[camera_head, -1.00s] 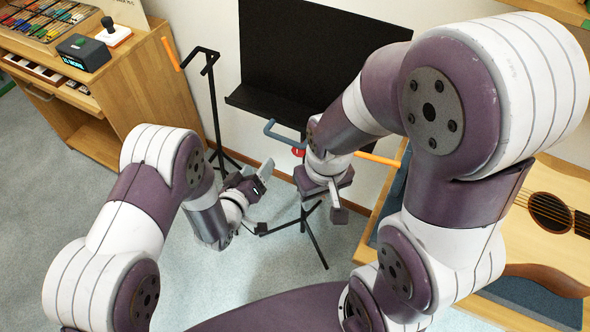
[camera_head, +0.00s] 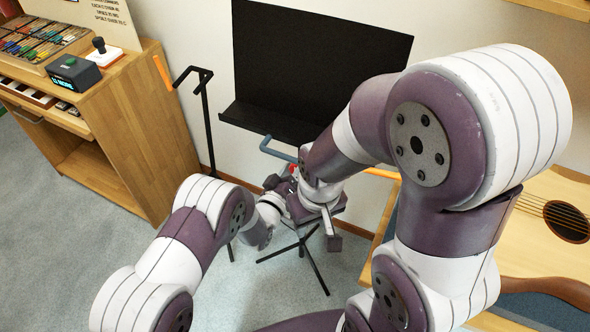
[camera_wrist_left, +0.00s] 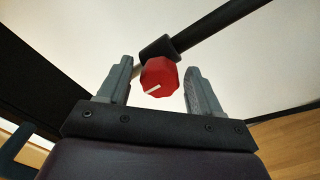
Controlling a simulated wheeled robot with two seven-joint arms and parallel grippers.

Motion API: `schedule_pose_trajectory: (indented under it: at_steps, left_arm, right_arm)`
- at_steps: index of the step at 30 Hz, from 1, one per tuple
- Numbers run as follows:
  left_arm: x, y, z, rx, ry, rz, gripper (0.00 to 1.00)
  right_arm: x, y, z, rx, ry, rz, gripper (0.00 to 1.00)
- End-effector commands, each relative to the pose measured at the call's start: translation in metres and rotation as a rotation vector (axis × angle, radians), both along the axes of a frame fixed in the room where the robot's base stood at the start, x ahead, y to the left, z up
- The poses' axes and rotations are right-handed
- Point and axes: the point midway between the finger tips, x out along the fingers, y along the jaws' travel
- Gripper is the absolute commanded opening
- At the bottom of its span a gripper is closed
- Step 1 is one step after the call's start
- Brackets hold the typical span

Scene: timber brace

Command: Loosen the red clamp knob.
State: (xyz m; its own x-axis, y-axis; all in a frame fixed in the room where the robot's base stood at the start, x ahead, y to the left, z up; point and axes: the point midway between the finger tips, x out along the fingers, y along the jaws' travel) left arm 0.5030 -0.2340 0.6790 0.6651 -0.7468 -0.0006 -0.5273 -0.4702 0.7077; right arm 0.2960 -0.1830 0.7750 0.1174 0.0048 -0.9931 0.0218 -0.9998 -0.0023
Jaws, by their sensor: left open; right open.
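The red clamp knob (camera_wrist_left: 160,78) shows in the left wrist view, with a white line on its face. It sits on a dark collar around the stand's black pole (camera_wrist_left: 215,28). My left gripper (camera_wrist_left: 160,88) is open, with one finger on each side of the knob and a visible gap to each. In the head view a small bit of the red knob (camera_head: 293,168) shows, mostly hidden by my grippers. My right gripper (camera_head: 330,222) is by the black music stand (camera_head: 310,65), beside my left gripper; its fingers point down and are apart.
A second black stand (camera_head: 207,120) stands to the left by a wooden cabinet (camera_head: 150,130). A blue-grey hooked bar (camera_head: 275,150) is just above the grippers. A guitar (camera_head: 545,225) lies at the right. The floor at the front left is free.

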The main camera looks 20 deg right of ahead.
Motion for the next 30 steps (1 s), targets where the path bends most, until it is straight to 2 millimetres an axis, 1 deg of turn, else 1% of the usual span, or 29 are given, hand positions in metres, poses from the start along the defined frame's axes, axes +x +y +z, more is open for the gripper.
schedule_pose_trajectory:
  at_steps: [4, 5, 6, 8, 9, 10, 22, 30]
  left_arm:
    - [0.0, 0.0001, 0.0002, 0.0, 0.0, 0.0, 0.64]
    - [0.0, 0.0001, 0.0002, 0.0, 0.0, 0.0, 0.61]
    - [0.0, 0.0001, 0.0002, 0.0, 0.0, 0.0, 0.48]
    - [0.0, 0.0002, 0.0003, 0.0, 0.0, 0.0, 0.29]
    - [0.0, 0.0002, 0.0003, 0.0, 0.0, 0.0, 0.16]
    - [-0.0001, 0.0003, 0.0003, 0.0, 0.0, 0.0, 0.09]
    - [0.0004, 0.0007, 0.0004, -0.02, 0.02, 0.001, 0.09]
    - [0.0009, 0.001, -0.0006, -0.123, 0.134, 0.002, 0.09]
  right_arm:
    - [0.0, 0.0, 0.0002, 0.0, 0.0, 0.0, 0.43]
    - [0.0, 0.0, 0.0002, 0.0, 0.0, 0.0, 0.43]
    - [0.0, 0.0, 0.0002, 0.0, 0.0, 0.0, 0.43]
    - [0.0, 0.0, 0.0002, 0.0, 0.0, 0.0, 0.43]
    - [0.0, 0.0, 0.0002, 0.0, 0.0, 0.0, 0.43]
    - [0.0, 0.0, 0.0002, 0.0, 0.0, 0.0, 0.43]
    - [0.0, 0.0, -0.001, 0.0, 0.0, 0.0, 0.43]
    - [0.0, 0.0, -0.0059, 0.0, 0.0, 0.0, 0.43]
